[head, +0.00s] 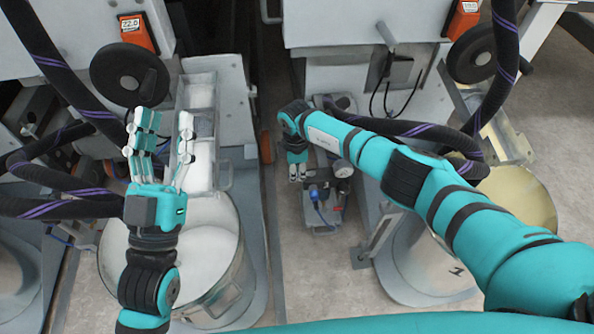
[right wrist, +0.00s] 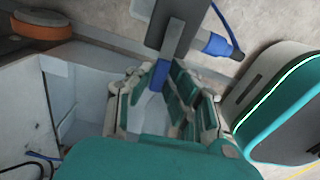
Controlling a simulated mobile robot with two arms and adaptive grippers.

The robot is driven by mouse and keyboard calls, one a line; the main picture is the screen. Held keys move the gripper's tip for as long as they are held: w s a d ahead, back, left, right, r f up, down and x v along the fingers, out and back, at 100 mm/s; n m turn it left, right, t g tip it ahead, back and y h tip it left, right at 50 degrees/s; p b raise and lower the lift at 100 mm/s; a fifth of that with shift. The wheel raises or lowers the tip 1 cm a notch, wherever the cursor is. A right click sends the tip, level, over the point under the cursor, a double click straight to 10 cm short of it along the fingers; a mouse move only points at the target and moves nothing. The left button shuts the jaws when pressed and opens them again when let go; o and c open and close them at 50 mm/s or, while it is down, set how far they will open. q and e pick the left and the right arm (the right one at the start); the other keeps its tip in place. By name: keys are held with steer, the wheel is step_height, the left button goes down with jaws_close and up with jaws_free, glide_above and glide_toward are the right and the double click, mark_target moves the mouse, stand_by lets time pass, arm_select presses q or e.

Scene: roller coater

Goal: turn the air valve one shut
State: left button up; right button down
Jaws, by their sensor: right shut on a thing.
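My right gripper (head: 297,172) reaches down in the head view beside the small air fitting assembly (head: 325,190) on the floor between the machines. In the right wrist view the fingers of my right gripper (right wrist: 163,95) are closed around the blue end of the valve lever (right wrist: 160,75), which hangs from a grey bar. A second blue connector (right wrist: 217,46) with a blue hose is to the right of it, clear of the fingers. My left gripper (head: 162,135) is open and empty, fingers up, above the left white pot. Finger contact on the lever is partly hidden.
A large metal pot (head: 228,290) with white liquid stands at the left. Another drum (head: 515,195) stands at the right under my right arm. Black handwheels (head: 130,75) and purple-striped hoses (head: 65,205) flank the machines. Grey floor lies between them.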

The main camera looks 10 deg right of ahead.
arm_select(q)
steer(key=shift+w+f+g, duration=0.3)
steer(key=shift+f+g, duration=0.1)
steer(key=shift+f, duration=0.05)
arm_select(e)
steer(key=shift+w+m, duration=0.2)
steer(key=shift+m, duration=0.2)
steer(key=c, duration=1.3)
jaws_free()
step_height(320, 180, up, 12)
steer(key=shift+r, duration=0.1)
